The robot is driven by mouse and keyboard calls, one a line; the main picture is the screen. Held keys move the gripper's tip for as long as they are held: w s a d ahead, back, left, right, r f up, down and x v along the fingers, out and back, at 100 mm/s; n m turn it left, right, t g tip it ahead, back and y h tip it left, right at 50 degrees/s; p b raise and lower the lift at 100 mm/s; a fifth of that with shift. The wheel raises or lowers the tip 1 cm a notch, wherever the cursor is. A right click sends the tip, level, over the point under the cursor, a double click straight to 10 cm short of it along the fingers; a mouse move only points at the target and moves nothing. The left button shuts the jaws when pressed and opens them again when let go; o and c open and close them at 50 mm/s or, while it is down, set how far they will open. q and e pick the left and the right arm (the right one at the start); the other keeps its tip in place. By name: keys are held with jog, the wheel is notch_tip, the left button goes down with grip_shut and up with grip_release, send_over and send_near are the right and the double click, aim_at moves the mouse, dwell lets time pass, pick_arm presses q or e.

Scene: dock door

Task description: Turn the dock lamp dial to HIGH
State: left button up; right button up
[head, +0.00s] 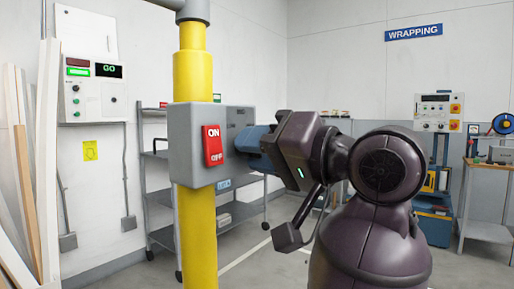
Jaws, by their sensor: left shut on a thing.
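A grey box (182,146) is mounted on a yellow post, with a red ON/OFF rocker switch (212,146) on its front. My left gripper (247,147) reaches in from the right and meets the box's right-hand face. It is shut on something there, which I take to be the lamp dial. A blue part shows between the box and the dark gripper body; I cannot tell how much of it is dial and how much is finger. The dial's markings and pointer are hidden, so its setting cannot be read. My right gripper is not in view.
The yellow post (198,240) stands right behind the box. A grey shelf rack (160,205) is behind it. Boards (22,150) lean at the far left, beside a wall panel (92,88) showing GO. A control stand (438,113) and a bench (490,231) are at the right.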

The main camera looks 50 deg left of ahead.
pick_arm(q)
jog(key=m+p, duration=0.1)
jog(key=m, duration=0.5)
jog(key=shift+r, duration=0.15)
jog(key=m+p, duration=0.1)
jog(key=m, duration=0.2)
jog(key=shift+m, duration=0.4)
jog(key=shift+m+p, duration=0.45)
jog(key=shift+m, duration=0.75)
jog(key=o, duration=0.9)
jog(key=shift+d, duration=0.1)
jog(key=v, duration=1)
jog(key=shift+d, duration=0.35)
